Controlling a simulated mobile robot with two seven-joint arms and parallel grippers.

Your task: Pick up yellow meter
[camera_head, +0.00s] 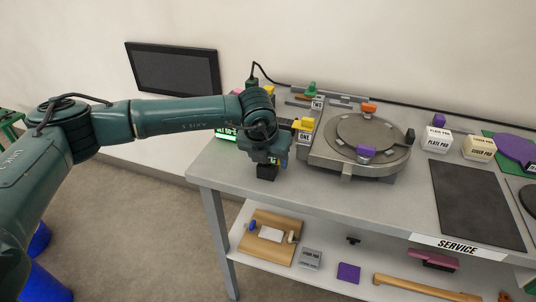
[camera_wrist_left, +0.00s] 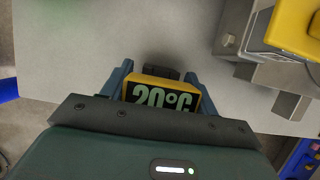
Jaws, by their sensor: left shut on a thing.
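The yellow meter (camera_wrist_left: 163,92) shows in the left wrist view, with a dark display reading 20°C in green. My left gripper (camera_wrist_left: 158,84) is shut on it, with one blue finger at each side. In the head view my left gripper (camera_head: 270,163) is over the left end of the grey bench, and the meter is mostly hidden there by the gripper. The wrist view shows the bench top beyond the meter; whether the meter touches it I cannot tell. My right gripper is not in view.
The grey bench (camera_head: 232,178) carries a round metal fixture (camera_head: 335,150) right of my gripper. A block labelled ONE with a yellow top (camera_head: 303,124) stands close by. A green-lit display (camera_head: 226,134) is left of my gripper. A dark mat (camera_head: 475,203) lies further right.

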